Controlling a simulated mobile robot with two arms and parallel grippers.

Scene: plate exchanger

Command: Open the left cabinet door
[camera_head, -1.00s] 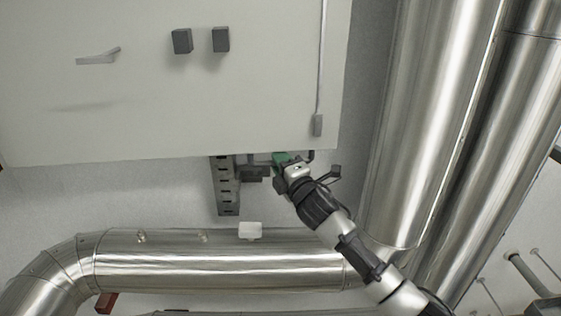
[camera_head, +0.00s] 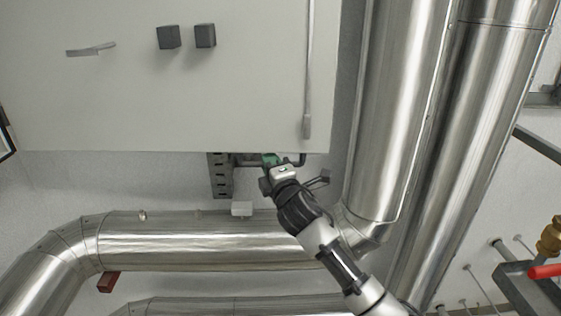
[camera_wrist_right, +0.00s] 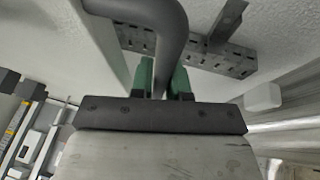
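The pale cabinet front (camera_head: 230,90) fills the upper left of the head view. It carries a grey lever handle (camera_head: 90,49), two dark blocks (camera_head: 168,37) and a long upright rod (camera_head: 308,60). I cannot tell which part is the left door. My right gripper (camera_head: 268,162) is at the cabinet's lower edge, beside a dark bent bar (camera_head: 301,160). In the right wrist view its green fingers (camera_wrist_right: 163,80) stand on either side of the dark bent bar (camera_wrist_right: 172,35). Whether they press on it is unclear. My left gripper is not in view.
A slotted metal bracket (camera_head: 221,178) is on the wall left of my right gripper. Large shiny pipes run below (camera_head: 190,241) and up the right side (camera_head: 395,110). A red-handled brass valve (camera_head: 550,240) is at the right edge.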

